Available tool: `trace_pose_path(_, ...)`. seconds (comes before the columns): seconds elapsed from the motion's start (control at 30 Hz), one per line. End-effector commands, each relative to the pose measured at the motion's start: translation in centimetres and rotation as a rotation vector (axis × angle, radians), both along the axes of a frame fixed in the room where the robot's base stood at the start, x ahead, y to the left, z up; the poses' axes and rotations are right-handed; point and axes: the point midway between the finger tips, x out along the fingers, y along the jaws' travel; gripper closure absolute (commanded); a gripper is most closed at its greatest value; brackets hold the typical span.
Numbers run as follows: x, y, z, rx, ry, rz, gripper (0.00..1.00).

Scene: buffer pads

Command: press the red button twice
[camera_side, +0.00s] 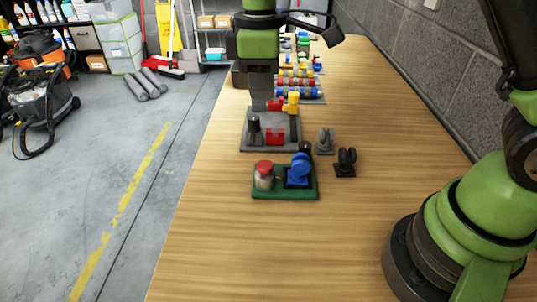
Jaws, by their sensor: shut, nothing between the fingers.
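The red button (264,166) is a red cap on a pale cylinder. It stands at the left of a dark green base (268,192) on the wooden table. My gripper (262,103) hangs fingers-down in the upper middle of the side view, above and behind the button in the picture. Its fingers are together, with nothing seen in them. It appears apart from the button. Its exact height over the table is hard to tell.
A blue part (299,169) shares the green base. Just behind is a grey plate (256,144) with red, yellow and black parts. Small grey (325,141) and black (345,163) pieces lie to the right. More colored parts stand farther back. The near table (260,250) is clear.

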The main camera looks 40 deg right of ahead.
Motion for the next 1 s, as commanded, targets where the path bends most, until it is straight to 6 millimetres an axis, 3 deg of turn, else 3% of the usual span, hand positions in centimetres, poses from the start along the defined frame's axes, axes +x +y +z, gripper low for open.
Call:
trace_pose_path(0.27,-0.1,0.0,-1.7,0.0,0.006,0.0,1.0)
trace_pose_path(0.7,-0.3,0.0,-10.7,-0.001,0.006,0.0,1.0)
trace_pose_path(1.0,-0.2,0.0,-13.8,0.001,0.001,-0.001,1.0)
